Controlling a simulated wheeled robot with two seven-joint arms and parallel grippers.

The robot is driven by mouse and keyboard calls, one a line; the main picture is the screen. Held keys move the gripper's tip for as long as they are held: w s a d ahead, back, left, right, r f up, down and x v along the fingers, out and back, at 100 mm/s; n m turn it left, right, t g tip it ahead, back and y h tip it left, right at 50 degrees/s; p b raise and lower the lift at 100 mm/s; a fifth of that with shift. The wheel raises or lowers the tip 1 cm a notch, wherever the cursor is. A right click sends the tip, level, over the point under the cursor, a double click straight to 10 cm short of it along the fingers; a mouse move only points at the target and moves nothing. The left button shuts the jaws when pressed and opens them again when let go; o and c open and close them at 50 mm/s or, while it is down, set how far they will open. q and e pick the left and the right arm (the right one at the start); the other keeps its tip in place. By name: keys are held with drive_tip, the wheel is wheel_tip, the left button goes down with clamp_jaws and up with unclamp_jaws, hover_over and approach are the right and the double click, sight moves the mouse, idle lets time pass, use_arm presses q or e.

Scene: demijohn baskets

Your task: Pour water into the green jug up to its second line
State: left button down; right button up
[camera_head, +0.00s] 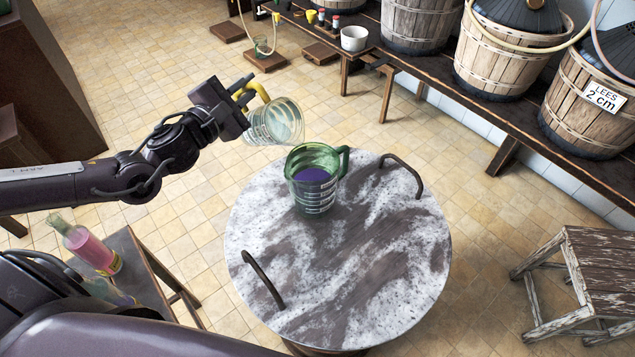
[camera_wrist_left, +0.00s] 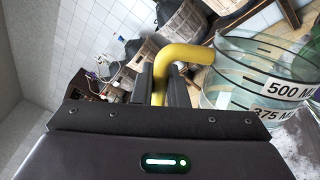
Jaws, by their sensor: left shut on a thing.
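The green jug (camera_head: 300,163) stands upright on the round marbled table, near its far edge. A bluish-purple surface that looks like liquid shows inside it, and pale marked lines run round its wall. My left gripper (camera_head: 243,90) is shut on the yellow handle of a clear jug (camera_head: 276,122), holding it in the air up and left of the green jug. The clear jug looks tilted toward the right. In the left wrist view, the yellow handle (camera_wrist_left: 185,54) is between the fingers and the clear jug (camera_wrist_left: 245,75) shows 500 ML and 375 ML labels. Its water level cannot be told.
The round table (camera_head: 390,270) has two dark handles and much bare top. A small table (camera_head: 150,290) at lower left bears a pink bottle (camera_head: 90,250). A bench (camera_head: 405,65) with baskets and a white pot (camera_head: 354,38) runs along the back. A worn stool (camera_head: 600,260) stands right.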

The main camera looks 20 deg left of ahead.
use_arm(q)
drive_tip(key=shift+d+r+m+b, duration=0.2)
drive_tip(key=shift+d+m+b, duration=0.1)
drive_tip(key=shift+b, duration=0.2)
idle(1.0)
drive_tip(key=shift+a, duration=0.1)
drive_tip(key=shift+a, duration=0.15)
drive_tip(key=shift+w+a+f+n+p, duration=0.15)
drive_tip(key=shift+a+n+p, duration=0.1)
drive_tip(key=shift+n+p, duration=0.25)
drive_tip(key=shift+f, duration=0.1)
idle(0.9)
